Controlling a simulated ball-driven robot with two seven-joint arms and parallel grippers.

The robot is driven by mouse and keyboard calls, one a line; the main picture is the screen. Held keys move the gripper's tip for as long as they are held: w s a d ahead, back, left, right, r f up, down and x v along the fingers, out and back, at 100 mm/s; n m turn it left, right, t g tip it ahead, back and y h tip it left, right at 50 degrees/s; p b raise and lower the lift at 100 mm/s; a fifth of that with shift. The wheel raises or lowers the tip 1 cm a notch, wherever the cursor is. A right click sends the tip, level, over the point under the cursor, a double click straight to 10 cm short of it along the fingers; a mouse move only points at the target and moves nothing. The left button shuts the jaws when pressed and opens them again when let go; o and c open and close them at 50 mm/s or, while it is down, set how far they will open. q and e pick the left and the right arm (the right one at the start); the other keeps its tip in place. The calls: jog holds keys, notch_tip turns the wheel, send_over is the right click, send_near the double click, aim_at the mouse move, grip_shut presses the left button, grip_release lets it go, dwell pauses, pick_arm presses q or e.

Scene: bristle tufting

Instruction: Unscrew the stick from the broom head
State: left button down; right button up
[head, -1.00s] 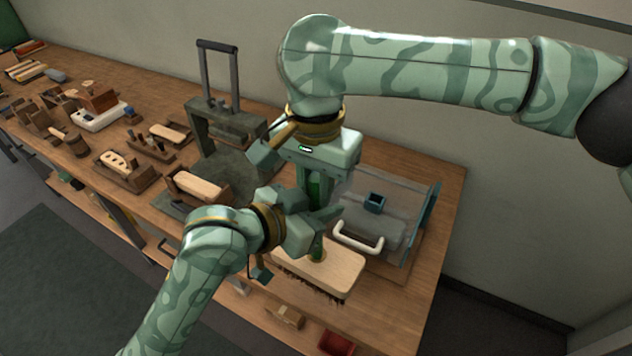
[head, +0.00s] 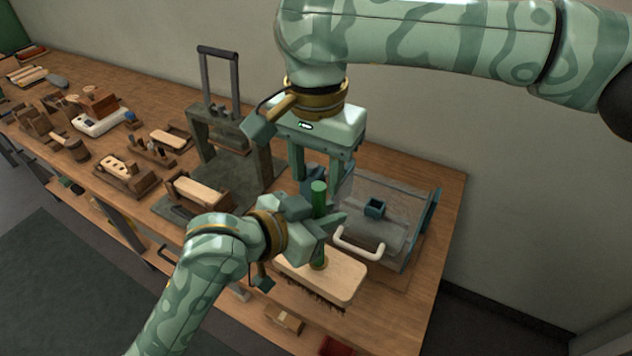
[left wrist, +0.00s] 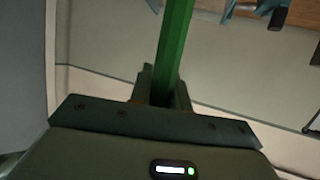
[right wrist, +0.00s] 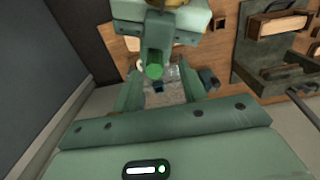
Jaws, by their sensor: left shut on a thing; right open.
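The green stick (head: 319,196) stands upright in the wooden broom head (head: 338,278), which lies flat with dark bristles down near the front of the bench. My left gripper (head: 318,226) is shut on the stick above the broom head. The stick also runs up from the left jaws in the left wrist view (left wrist: 175,45). My right gripper (head: 320,178) is open above, around or just over the stick's top end. The right wrist view shows the stick's round end (right wrist: 154,71) beyond the open fingers. The stick's threaded joint is not visible.
A clear-sided box with a white handle (head: 360,243) stands right of the broom head. A grey press frame (head: 230,140) stands behind left. Wooden blocks and trays crowd the bench's left. The bench's right front (head: 400,310) is clear.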

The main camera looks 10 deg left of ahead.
aim_at(317, 187)
jog(key=shift+o, duration=0.4)
notch_tip(317, 187, up, 7)
jog(key=m+t, duration=0.1)
jog(key=shift+w, duration=0.4)
jog(key=s+m, duration=0.1)
jog(key=m+g, duration=0.1)
jog(key=m, duration=0.1)
jog(key=shift+s+r, duration=0.2)
jog(key=shift+s, duration=0.2)
notch_tip(317, 187, down, 11)
jog(key=shift+w+d+f, duration=0.1)
jog(key=shift+d, duration=0.05)
grip_shut()
jog(key=n, duration=0.3)
